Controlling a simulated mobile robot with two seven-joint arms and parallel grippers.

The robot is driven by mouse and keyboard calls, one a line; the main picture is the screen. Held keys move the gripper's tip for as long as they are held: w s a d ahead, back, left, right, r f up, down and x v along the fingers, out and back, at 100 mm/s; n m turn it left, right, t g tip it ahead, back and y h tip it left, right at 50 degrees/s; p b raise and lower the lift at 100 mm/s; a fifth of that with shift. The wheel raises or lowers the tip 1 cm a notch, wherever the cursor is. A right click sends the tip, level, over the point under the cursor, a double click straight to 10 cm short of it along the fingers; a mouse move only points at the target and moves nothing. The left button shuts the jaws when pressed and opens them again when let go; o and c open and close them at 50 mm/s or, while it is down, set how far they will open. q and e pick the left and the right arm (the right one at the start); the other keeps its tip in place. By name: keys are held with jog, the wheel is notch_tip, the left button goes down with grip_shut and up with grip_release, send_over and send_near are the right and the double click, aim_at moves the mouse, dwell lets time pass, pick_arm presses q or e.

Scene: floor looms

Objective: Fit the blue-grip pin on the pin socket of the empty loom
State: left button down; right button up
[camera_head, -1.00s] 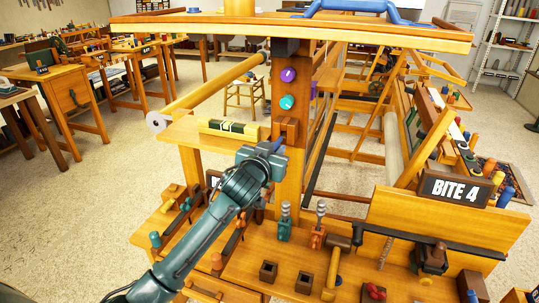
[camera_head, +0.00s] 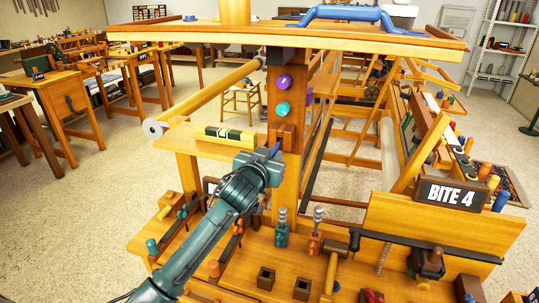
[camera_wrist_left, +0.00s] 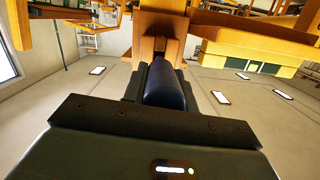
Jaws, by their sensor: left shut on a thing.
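My left gripper (camera_head: 268,160) is shut on the blue-grip pin (camera_head: 275,152), beside the upright post (camera_head: 287,190) of the loom in front of me. In the left wrist view the pin's dark blue grip (camera_wrist_left: 165,85) stands out between the jaws and points at a brown wooden block. That block (camera_head: 284,137), which looks like the pin socket, is on the post just above the gripper. The pin's far end is hidden, so I cannot tell whether it is in the block. My right gripper is not in view.
A shelf with a yellow-and-black block (camera_head: 225,133) is left of the post. Purple and teal knobs (camera_head: 283,108) are above the socket. The lower bench (camera_head: 235,265) holds pegs and a mallet. Open floor lies left.

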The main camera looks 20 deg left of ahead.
aim_at(276, 145)
pick_arm(q)
jog(key=shift+w, duration=0.15)
jog(key=shift+w+b, duration=0.3)
jog(key=shift+w, duration=1.15)
jog(key=shift+w, duration=0.15)
jog(key=shift+w+d, duration=0.1)
jog(key=shift+w, duration=0.2)
jog(key=shift+w, duration=0.25)
dwell(0.8)
jog(key=shift+w+b, duration=0.35)
jog(key=shift+w, duration=0.3)
jog(key=c, duration=1)
grip_release()
jog(key=shift+c, duration=0.2)
jog(key=shift+s, duration=0.1)
